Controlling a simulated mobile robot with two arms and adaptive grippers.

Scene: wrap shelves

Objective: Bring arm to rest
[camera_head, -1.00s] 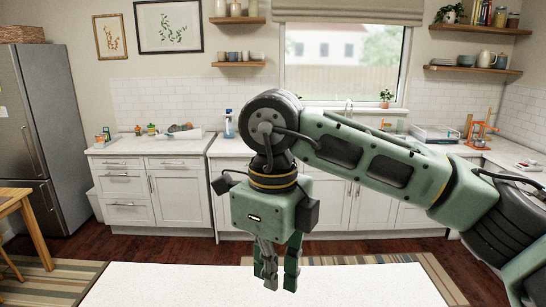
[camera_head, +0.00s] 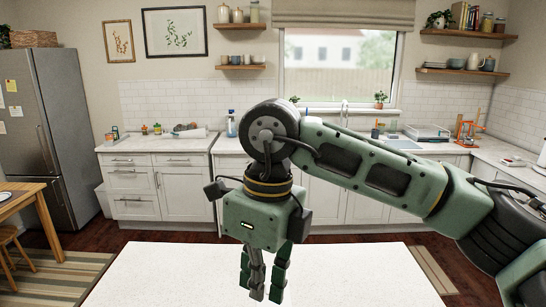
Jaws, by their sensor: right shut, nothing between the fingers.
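My right arm reaches in from the right side of the head view, and its gripper (camera_head: 261,290) hangs down near the middle. The fingers point downward in front of the white table top (camera_head: 170,275). They are close together and shut, with nothing held between them. I cannot tell whether the fingertips are above the table top or how far from it. My left arm and gripper are not in view.
The white table top is bare where it shows. Behind it are white cabinets (camera_head: 178,195) with a counter, a blue bottle (camera_head: 231,123) and a sink (camera_head: 402,143). A fridge (camera_head: 40,130) and a wooden table (camera_head: 22,197) stand at the left.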

